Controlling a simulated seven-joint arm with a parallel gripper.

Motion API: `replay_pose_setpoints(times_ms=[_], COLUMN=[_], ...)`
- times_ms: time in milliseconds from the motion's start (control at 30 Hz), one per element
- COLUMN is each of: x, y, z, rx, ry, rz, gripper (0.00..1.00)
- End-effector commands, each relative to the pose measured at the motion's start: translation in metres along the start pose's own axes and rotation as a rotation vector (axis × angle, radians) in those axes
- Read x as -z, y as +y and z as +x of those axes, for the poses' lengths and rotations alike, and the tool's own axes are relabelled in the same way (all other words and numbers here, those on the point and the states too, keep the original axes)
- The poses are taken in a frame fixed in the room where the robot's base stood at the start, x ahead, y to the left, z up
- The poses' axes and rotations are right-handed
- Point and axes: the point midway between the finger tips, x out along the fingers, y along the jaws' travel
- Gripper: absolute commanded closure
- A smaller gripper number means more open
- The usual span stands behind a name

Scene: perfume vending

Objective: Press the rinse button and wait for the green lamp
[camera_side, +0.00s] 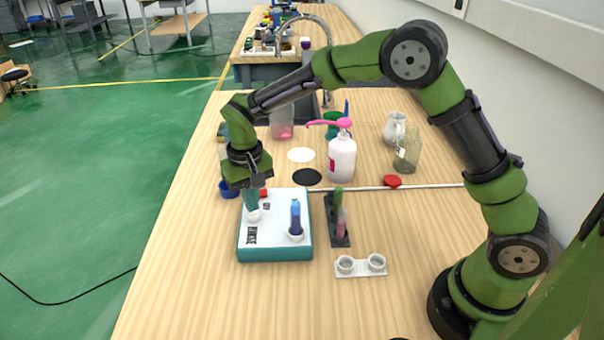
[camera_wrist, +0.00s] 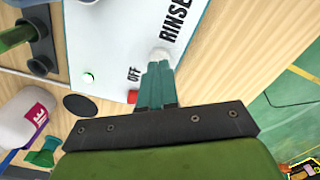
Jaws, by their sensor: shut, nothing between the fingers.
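A white-topped teal box (camera_side: 272,230) stands on the table, with "RINSE" lettering along one side. It also shows in the wrist view (camera_wrist: 110,40). My gripper (camera_side: 252,207) is shut and empty, pointing down over the box's left half. In the wrist view its teal fingertips (camera_wrist: 158,72) meet a white round button (camera_wrist: 160,54) beside the "RINSE" lettering; I cannot tell how far it is pressed. A small round lamp (camera_wrist: 88,77) on the box top looks green. A red button (camera_wrist: 132,97) sits by the "OFF" lettering, close beside my fingers.
A blue vial (camera_side: 295,217) stands upright in a white holder on the box. Right of the box are a dark rack (camera_side: 338,236) with tubes and a white two-cup holder (camera_side: 360,268). A white pump bottle (camera_side: 341,160) stands behind. The front table is clear.

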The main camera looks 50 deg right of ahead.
Motion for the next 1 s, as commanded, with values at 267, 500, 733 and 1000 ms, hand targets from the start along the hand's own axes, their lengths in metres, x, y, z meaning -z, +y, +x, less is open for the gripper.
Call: replay_pose_setpoints(times_ms=[267, 500, 733, 1000], x=[0.000, 0.000, 0.000, 0.000], y=[0.000, 0.000, 0.000, 0.000], z=[0.000, 0.000, 0.004, 0.013], rx=[0.000, 0.000, 0.000, 0.000], ry=[0.000, 0.000, 0.000, -0.002], rz=[0.000, 0.000, 0.000, 0.000], gripper=[1.00, 1.00, 1.00, 1.00])
